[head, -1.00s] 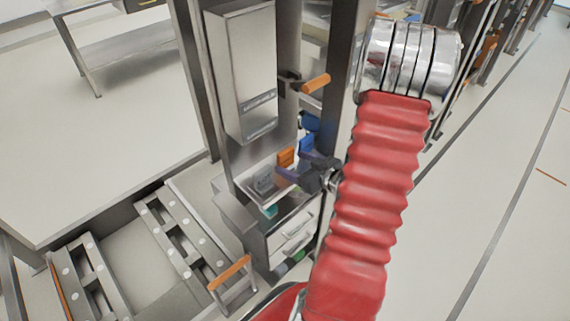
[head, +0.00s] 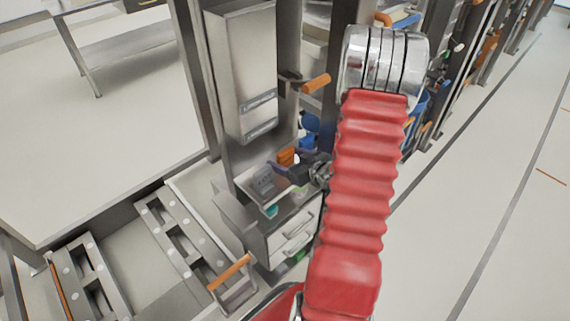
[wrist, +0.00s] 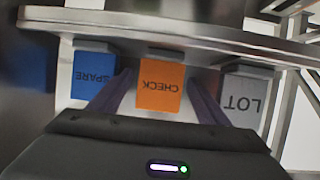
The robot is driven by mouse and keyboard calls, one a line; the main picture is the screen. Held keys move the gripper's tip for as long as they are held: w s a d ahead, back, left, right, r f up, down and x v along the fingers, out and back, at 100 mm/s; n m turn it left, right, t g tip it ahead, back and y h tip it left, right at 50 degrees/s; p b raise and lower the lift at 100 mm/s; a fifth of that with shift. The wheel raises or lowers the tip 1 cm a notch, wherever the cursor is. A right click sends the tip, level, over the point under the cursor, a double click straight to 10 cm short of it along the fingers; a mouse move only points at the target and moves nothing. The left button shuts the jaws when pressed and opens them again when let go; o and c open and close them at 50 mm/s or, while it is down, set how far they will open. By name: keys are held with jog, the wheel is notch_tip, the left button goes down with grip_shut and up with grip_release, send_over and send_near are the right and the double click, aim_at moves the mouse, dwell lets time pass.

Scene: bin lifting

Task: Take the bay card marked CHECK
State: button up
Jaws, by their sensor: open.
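The orange bay card marked CHECK (wrist: 160,90) stands in the middle of a row of cards in the wrist view, its lettering upside down. It also shows in the head view (head: 286,156), partly behind my gripper. The blue SPARE card (wrist: 93,78) is to its left and the grey LOT card (wrist: 243,98) to its right; the LOT card also shows in the head view (head: 264,181). My gripper (wrist: 157,97) is open. Its purple fingers lie on either side of the CHECK card, with gaps; I cannot tell whether they reach its depth.
The cards stand in a metal tray at a steel cabinet (head: 243,75). White drawers (head: 292,232) are below the tray. A rail frame (head: 180,235) lies at lower left. Open floor is at the right.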

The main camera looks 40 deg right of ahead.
jog(key=c, duration=1.2)
jog(key=shift+o, duration=0.2)
jog(key=shift+r, duration=0.15)
jog(key=shift+r, duration=4.85)
